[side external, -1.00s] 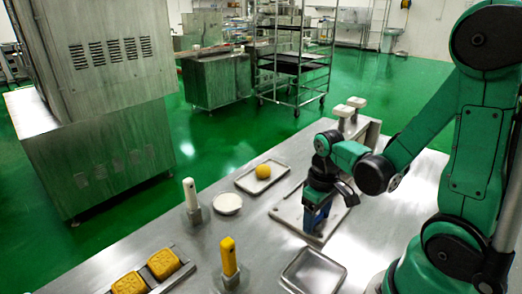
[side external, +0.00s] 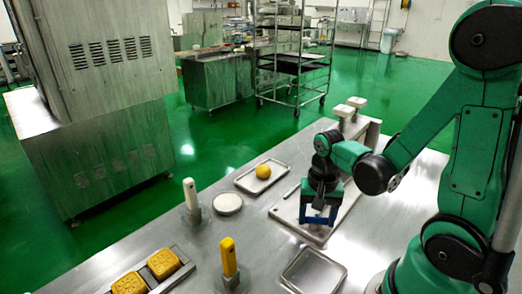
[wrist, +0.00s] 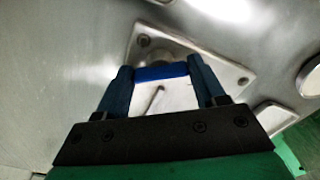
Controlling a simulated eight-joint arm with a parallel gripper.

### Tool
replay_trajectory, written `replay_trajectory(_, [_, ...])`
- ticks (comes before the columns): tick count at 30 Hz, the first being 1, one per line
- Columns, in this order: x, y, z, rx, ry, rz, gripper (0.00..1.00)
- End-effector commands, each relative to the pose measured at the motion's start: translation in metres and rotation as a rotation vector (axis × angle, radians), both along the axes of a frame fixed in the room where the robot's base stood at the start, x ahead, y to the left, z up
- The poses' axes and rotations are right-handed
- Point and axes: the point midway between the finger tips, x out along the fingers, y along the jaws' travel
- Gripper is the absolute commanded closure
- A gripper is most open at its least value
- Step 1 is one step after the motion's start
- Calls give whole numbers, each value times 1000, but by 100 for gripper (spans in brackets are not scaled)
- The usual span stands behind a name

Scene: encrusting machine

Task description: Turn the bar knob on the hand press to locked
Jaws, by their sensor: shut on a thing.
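The hand press has a pale base plate (side external: 285,210) on the steel table, and its bolted corner shows in the wrist view (wrist: 235,75). My gripper (side external: 318,218) is low over this plate, pointing down. In the wrist view my gripper (wrist: 160,75) has one blue finger at each end of a bright blue bar knob (wrist: 160,72). It is shut on the bar. A short dark line (wrist: 157,99) shows on the pale surface beside the bar. The lock marking cannot be read, and my gripper hides much of the press.
Left of the press are a tray with a yellow ball (side external: 263,171), a white disc (side external: 228,203), a white-handled tool (side external: 190,194) and a yellow-handled tool (side external: 228,257). An empty metal tray (side external: 313,272) lies in front. Two white knobs (side external: 350,108) stand behind.

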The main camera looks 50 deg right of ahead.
Motion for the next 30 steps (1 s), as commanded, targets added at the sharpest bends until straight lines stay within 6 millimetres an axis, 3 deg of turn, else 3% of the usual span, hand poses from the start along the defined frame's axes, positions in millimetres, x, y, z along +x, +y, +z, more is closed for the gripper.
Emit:
replay_trajectory(15, [0,0,0,-1,-2,-431,90])
replay_trajectory(30, [0,0,0,-1,-2,-589,90])
